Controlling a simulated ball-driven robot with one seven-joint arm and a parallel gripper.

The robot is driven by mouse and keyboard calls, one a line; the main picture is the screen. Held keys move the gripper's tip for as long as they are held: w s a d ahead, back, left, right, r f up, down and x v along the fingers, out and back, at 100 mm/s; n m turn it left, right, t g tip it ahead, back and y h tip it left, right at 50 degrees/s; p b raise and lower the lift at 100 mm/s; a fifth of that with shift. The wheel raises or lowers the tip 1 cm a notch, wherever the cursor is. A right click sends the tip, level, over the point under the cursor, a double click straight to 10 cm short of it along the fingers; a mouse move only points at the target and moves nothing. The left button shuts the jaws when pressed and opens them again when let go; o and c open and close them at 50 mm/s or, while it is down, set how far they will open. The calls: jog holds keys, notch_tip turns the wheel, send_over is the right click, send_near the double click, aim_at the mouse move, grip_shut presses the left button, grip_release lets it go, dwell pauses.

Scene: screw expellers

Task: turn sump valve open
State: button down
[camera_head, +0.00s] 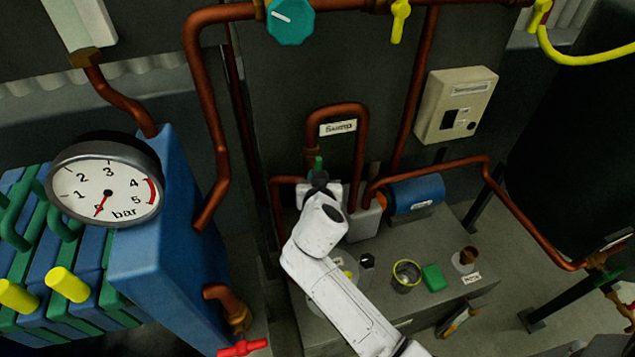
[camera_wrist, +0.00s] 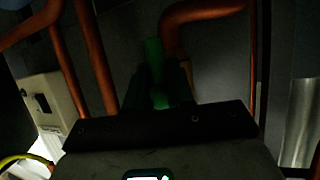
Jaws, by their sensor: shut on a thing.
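The sump valve has a green handle (camera_head: 318,163) on a copper pipe, just below and left of a label that reads like "Sump" (camera_head: 338,127). My gripper (camera_head: 318,179) reaches up to this handle from below. In the wrist view the green handle (camera_wrist: 154,62) stands upright between the dark fingers of my gripper (camera_wrist: 160,92), which are shut on it. The valve body is mostly hidden behind my gripper and arm.
A pressure gauge (camera_head: 104,191) is at the left on a blue plate block (camera_head: 165,240). A beige switch box (camera_head: 456,104) hangs at the right. A blue motor (camera_head: 415,194), a cup (camera_head: 407,274) and a green block (camera_head: 434,278) are on the bench (camera_head: 440,240).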

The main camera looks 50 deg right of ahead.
jog(key=shift+w, duration=0.1)
dwell(0.4)
jog(key=c, duration=1.3)
grip_release()
jog(key=shift+c, duration=0.2)
jog(key=shift+a, duration=0.1)
jog(key=v, duration=1)
jog(key=shift+s+a, duration=0.2)
jog(key=shift+s, duration=0.1)
jog(key=shift+r, duration=0.15)
jog(key=s+a+f+n+g+y, duration=0.2)
jog(key=s+f+n+y, duration=0.1)
jog(key=s, duration=0.3)
jog(key=s+a+f+n+g+y+p, duration=0.1)
jog(key=s+a+f+n+g+y, duration=0.2)
jog(key=s+f, duration=0.2)
jog(key=s+a+f+n+g+y+p, duration=0.1)
jog(key=s+a+f+n+g+y, duration=0.1)
jog(key=s, duration=0.6)
notch_tip(320, 180, down, 3)
jog(key=shift+s+a+r+n+g+y, duration=0.1)
jog(key=shift+s+a+n+g+y, duration=0.25)
jog(key=shift+n+y, duration=0.55)
